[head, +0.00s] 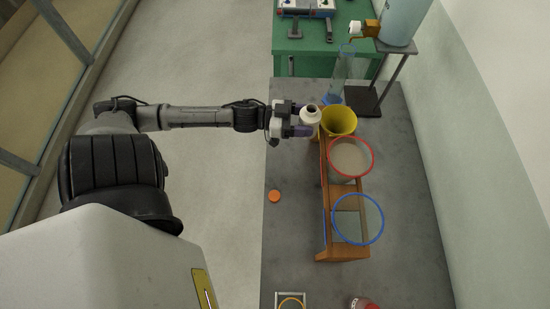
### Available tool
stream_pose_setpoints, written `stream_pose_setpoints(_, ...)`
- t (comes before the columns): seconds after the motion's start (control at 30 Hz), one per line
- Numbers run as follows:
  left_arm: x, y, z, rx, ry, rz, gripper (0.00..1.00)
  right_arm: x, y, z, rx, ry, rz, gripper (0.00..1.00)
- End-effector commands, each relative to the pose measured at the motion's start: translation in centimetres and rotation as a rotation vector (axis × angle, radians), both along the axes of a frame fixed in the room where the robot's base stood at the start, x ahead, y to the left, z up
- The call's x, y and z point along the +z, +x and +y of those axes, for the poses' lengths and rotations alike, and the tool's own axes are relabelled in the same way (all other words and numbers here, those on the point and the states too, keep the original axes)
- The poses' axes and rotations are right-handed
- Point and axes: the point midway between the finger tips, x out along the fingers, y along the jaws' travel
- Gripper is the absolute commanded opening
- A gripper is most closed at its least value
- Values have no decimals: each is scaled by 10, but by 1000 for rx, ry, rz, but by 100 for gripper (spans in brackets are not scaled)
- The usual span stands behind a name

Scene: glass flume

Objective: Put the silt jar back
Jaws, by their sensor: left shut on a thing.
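My left gripper (300,121) reaches in from the left and is shut on a white, open-mouthed jar (310,116), seemingly the silt jar. The jar is at the table's back-left part, close beside a yellow funnel-like vessel (340,120). Its dark opening faces up toward the camera. I cannot tell whether its base touches anything. An orange disc, perhaps a lid (274,196), lies on the grey table (290,235) near its left edge. My right gripper is not in view.
A wooden rack (342,252) carries a red-rimmed sieve (372,160) and a blue-rimmed sieve (381,226). A clear cylinder (339,72) stands behind. A red-topped container (362,303) and a small framed item (290,300) are at the bottom. The table's left strip is mostly clear.

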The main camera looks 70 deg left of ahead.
Motion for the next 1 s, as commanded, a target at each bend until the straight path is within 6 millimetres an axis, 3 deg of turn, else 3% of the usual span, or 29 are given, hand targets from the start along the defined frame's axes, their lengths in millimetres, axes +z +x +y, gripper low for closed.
stream_pose_setpoints(0.03, -25, -8, 3, -15, -1, 9, 30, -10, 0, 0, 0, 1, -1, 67)
stream_pose_setpoints(0.1, -44, -18, 5, -39, 0, 9, 30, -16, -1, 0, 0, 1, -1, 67)
stream_pose_setpoints(0.3, -88, -43, 10, -93, -1, 7, 30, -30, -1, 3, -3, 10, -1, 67)
stream_pose_setpoints(0.5, -112, -58, 13, -120, -6, 4, 30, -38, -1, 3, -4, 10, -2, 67)
stream_pose_setpoints(0.8, -161, -61, 13, -126, -8, 1, 30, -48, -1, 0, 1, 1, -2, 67)
stream_pose_setpoints(1.0, -173, -61, 13, -127, -6, 1, 30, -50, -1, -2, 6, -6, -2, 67)
